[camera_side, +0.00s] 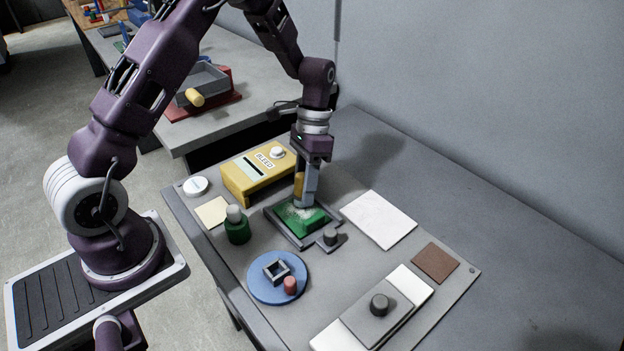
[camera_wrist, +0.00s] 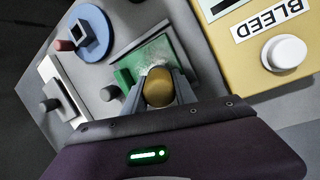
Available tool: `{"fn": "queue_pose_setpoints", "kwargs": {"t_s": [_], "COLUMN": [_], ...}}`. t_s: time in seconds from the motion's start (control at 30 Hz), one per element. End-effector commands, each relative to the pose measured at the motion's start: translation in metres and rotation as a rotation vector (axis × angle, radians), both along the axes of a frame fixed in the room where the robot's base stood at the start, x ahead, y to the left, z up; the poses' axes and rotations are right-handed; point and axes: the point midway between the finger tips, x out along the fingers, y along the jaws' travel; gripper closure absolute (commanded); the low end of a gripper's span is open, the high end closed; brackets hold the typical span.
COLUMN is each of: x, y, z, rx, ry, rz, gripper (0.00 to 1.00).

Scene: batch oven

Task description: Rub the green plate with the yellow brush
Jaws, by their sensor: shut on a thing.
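The green plate (camera_side: 311,223) sits in a dark grey frame on the workbench in the side view. White powder lies over part of its top. In the wrist view the green plate (camera_wrist: 152,50) shows just beyond the fingers. My gripper (camera_side: 305,200) points down over the plate and is shut on the yellow brush (camera_side: 298,187). In the wrist view the round end of the brush (camera_wrist: 159,88) sits between my two fingers (camera_wrist: 158,95). The brush's lower end is hidden, so I cannot tell whether it touches the plate.
A yellow box (camera_side: 238,182) marked BLEED with a white knob stands behind the plate. A green bottle-like piece (camera_side: 237,228) stands left. A blue disc (camera_side: 262,292) is in front. A dark knob (camera_side: 331,236) is close at the plate's right. A white sheet (camera_side: 379,218) lies right.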

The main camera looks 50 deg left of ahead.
Motion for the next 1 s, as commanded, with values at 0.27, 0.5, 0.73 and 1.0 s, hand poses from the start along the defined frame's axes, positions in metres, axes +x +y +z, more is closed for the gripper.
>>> {"fn": "queue_pose_setpoints", "kwargs": {"t_s": [0.27,0.5,0.73,1.0], "x": [-0.026,-0.047,-0.032,-0.008], "y": [0.001,0.002,0.002,0.0], "z": [-0.001,-0.001,-0.001,-0.001], "rx": [0.0,-0.001,0.001,0.001], "ry": [0.001,0.002,-0.001,-0.001], "rz": [0.001,0.002,0.0,0.0], "gripper": [1.0,1.0,1.0,1.0]}}
